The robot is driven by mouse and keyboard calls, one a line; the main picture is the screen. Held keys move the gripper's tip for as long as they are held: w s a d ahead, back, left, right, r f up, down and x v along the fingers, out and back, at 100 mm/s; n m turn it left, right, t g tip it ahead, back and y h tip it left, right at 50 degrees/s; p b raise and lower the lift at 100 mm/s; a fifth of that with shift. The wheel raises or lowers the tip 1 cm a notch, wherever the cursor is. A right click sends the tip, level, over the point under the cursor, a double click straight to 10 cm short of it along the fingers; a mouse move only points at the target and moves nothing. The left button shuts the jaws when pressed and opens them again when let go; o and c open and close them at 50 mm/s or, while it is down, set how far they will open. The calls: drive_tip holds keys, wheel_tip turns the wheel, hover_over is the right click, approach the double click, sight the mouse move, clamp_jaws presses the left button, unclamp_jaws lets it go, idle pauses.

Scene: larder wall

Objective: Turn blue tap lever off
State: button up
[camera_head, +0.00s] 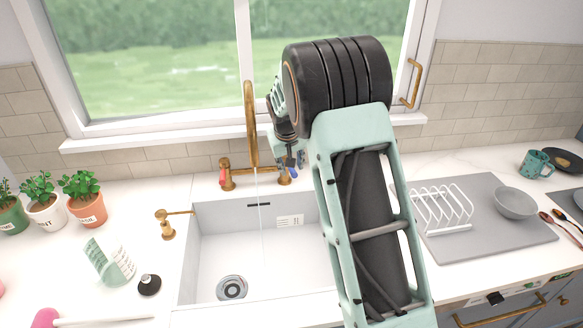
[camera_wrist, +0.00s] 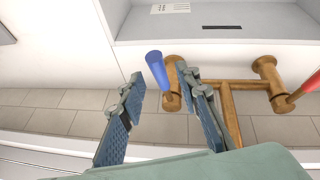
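The brass tap (camera_head: 251,125) stands behind the sink, with a thin stream of water (camera_head: 261,215) falling from it. Its blue lever (camera_wrist: 157,70) shows in the wrist view, beside the brass valve body (camera_wrist: 174,82). My gripper (camera_wrist: 160,78) is open, and the blue lever appears between its fingertips in that view. I cannot tell whether a finger touches it. In the head view my gripper (camera_head: 291,158) is at the tap's right valve, and my arm partly hides this area. The red lever (camera_head: 222,173) is on the tap's left side and also shows in the wrist view (camera_wrist: 308,85).
The white sink (camera_head: 215,265) lies in front of the tap. A brass dispenser (camera_head: 167,225), potted herbs (camera_head: 85,205) and a sponge holder (camera_head: 110,262) stand at left. A grey mat (camera_head: 500,240) with a white rack (camera_head: 440,208) and bowl (camera_head: 515,203) lies at right. The window (camera_head: 170,60) is close behind.

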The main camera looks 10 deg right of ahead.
drive_tip(key=v, duration=1)
drive_tip(key=shift+s+r, duration=0.2)
drive_tip(key=shift+r, duration=0.1)
